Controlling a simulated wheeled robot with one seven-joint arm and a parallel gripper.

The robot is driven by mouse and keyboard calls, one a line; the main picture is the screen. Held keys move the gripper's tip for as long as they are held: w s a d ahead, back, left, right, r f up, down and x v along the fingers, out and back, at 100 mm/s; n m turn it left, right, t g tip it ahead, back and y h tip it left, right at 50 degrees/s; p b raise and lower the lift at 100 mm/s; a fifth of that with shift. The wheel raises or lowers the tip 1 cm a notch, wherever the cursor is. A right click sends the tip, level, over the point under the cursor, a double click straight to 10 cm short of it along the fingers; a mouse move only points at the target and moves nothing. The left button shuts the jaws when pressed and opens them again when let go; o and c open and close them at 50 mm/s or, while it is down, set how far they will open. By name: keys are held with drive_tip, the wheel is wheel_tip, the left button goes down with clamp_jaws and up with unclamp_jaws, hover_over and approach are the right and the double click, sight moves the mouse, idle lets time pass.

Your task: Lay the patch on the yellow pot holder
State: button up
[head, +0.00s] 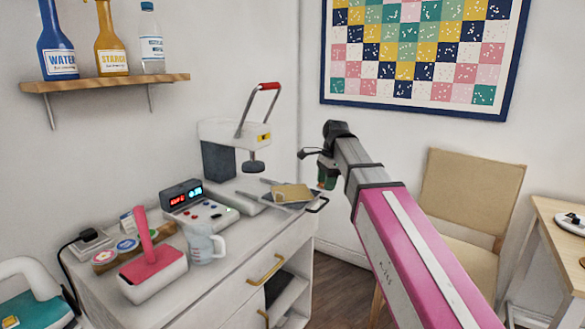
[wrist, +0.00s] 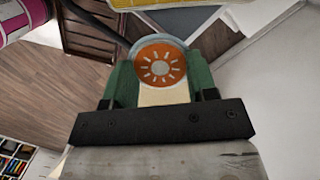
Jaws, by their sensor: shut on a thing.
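The patch (wrist: 160,64) is a round orange piece with a pale sun on it and a grey rim. It sits between the green fingers of my gripper (wrist: 160,84), which is shut on it. In the head view my gripper (head: 327,173) hangs just right of the yellow pot holder (head: 292,193), above the cabinet's far right corner; I cannot make out the patch there. The pot holder lies flat on a dark grey plate (head: 262,194). Its yellow edge also shows at the top of the wrist view (wrist: 150,3), beyond the patch.
A white press (head: 222,133) with a red-handled lever stands behind the plate. A control box (head: 198,208), a measuring cup (head: 205,246) and a pink-handled block (head: 151,270) stand on the cabinet (head: 225,282). A chair (head: 468,200) is behind my arm.

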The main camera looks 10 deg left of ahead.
sight(291, 192)
drive_tip(key=a+r+m, duration=0.1)
drive_tip(key=a, duration=0.2)
drive_tip(key=s+a+r+m, duration=0.1)
drive_tip(key=a+r+m, duration=0.1)
drive_tip(key=a, duration=0.2)
drive_tip(key=s+a+r+m, duration=0.1)
drive_tip(key=a+r+m, duration=0.1)
drive_tip(key=a, duration=0.2)
drive_tip(key=shift+s+a+r+t, duration=0.1)
drive_tip(key=shift+t, duration=0.3)
drive_tip(key=shift+m, duration=0.3)
drive_tip(key=shift+f, duration=3.05)
drive_tip(key=o, duration=1)
drive_tip(key=shift+c, duration=0.2)
wheel_tip(291, 192, up, 11)
drive_tip(key=d, duration=0.1)
drive_tip(key=shift+d+f, duration=0.15)
drive_tip(key=shift+d, duration=0.1)
